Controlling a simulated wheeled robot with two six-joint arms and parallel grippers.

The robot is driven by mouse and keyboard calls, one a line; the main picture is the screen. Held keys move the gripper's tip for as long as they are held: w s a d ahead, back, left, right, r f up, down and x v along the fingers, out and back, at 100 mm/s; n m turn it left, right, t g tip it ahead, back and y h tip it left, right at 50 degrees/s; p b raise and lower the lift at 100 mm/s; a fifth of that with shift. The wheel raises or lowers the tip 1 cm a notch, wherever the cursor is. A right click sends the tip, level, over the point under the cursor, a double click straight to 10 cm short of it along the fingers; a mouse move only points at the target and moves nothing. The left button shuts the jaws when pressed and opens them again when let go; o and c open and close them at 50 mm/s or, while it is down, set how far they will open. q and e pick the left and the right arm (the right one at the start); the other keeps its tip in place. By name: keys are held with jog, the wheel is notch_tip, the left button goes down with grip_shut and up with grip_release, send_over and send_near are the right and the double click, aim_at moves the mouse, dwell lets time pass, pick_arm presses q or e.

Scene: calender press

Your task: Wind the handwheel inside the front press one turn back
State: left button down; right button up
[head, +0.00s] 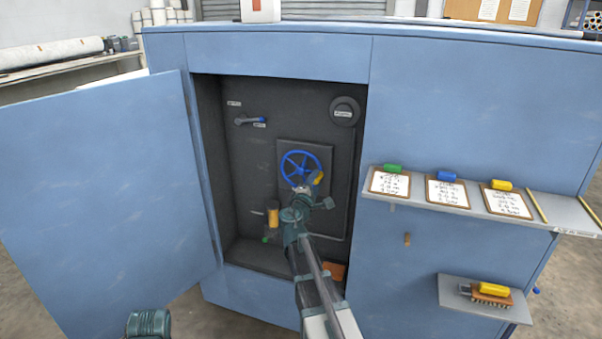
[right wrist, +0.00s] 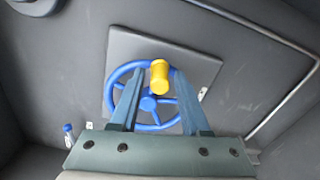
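The blue handwheel (head: 299,169) is on a dark square plate inside the open bay of the front press. Its yellow crank knob (head: 319,178) sits at the wheel's lower right in the head view. In the right wrist view the wheel (right wrist: 150,103) is ahead, with the yellow knob (right wrist: 160,77) standing out from its rim. My right gripper (right wrist: 159,73) is open, one finger on each side of the knob, with small gaps visible. In the head view my right gripper (head: 309,186) covers the wheel's lower edge.
The blue door (head: 95,200) stands open at the left. Inside the bay are a lever (head: 250,121), a round dial (head: 344,111) and an orange cylinder (head: 273,216). A shelf (head: 549,207) with clipboards and a lower shelf with a brush (head: 492,293) jut out at the right.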

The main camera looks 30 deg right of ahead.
jog(key=o, duration=0.4)
jog(key=shift+c, duration=0.2)
jog(key=shift+s+a, duration=0.1)
jog(key=v, duration=0.6)
jog(key=shift+s+a, duration=0.25)
jog(key=shift+a, duration=0.1)
